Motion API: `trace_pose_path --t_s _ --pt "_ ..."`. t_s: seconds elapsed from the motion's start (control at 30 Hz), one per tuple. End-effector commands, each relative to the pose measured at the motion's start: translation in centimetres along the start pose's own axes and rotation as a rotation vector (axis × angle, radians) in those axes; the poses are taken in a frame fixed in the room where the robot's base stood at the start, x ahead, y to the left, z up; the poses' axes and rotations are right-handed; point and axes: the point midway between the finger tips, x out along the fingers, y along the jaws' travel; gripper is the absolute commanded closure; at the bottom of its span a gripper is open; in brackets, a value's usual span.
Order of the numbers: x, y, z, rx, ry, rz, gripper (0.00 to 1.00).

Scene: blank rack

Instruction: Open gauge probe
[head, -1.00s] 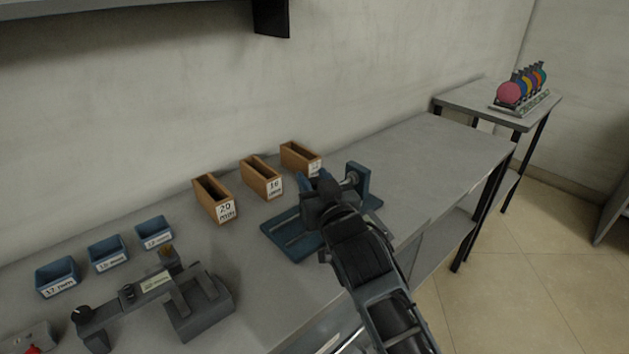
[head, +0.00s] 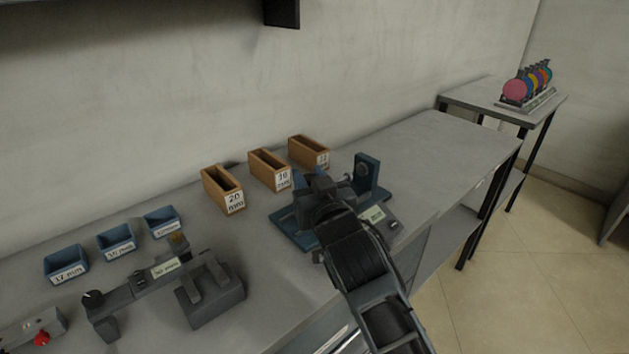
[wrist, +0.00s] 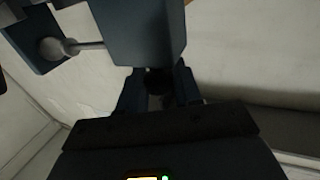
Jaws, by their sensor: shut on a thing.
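The gauge is a blue fixture with a flat base (head: 290,238) and an upright plate (head: 368,178) at its right end. My gripper (head: 322,186) is over the fixture, left of the upright plate, and hides much of it. In the wrist view my gripper (wrist: 160,88) is shut on a dark part of the gauge probe, mostly hidden between the fingers. A large blue block (wrist: 138,30) stands just beyond the fingers. A grey rod with a rounded end (wrist: 58,48) reaches from it toward the blue plate (wrist: 28,30) at left.
Three orange bins (head: 222,190) stand behind the gauge, and three blue bins (head: 116,242) stand at left. A dark grey fixture (head: 165,280) is at front left. Coloured discs (head: 528,82) stand on a far table. The right bench top (head: 440,150) is clear.

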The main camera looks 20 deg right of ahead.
Motion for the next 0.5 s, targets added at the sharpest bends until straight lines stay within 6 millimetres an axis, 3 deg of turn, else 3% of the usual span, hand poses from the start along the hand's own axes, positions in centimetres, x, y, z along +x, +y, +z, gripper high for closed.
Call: trace_pose_path --t_s 0.13,0.17,0.2,0.37,0.5 --pt "0.07 0.07 -0.37 0.001 0.006 0.001 1.0" --pt "0.08 0.07 -0.38 0.001 0.006 0.001 0.66" --pt "0.08 0.07 -0.4 0.001 0.006 0.001 0.62" --pt "0.08 0.12 -0.36 0.001 0.005 0.002 0.46" --pt "0.07 0.14 -0.27 0.001 0.004 0.002 0.46"
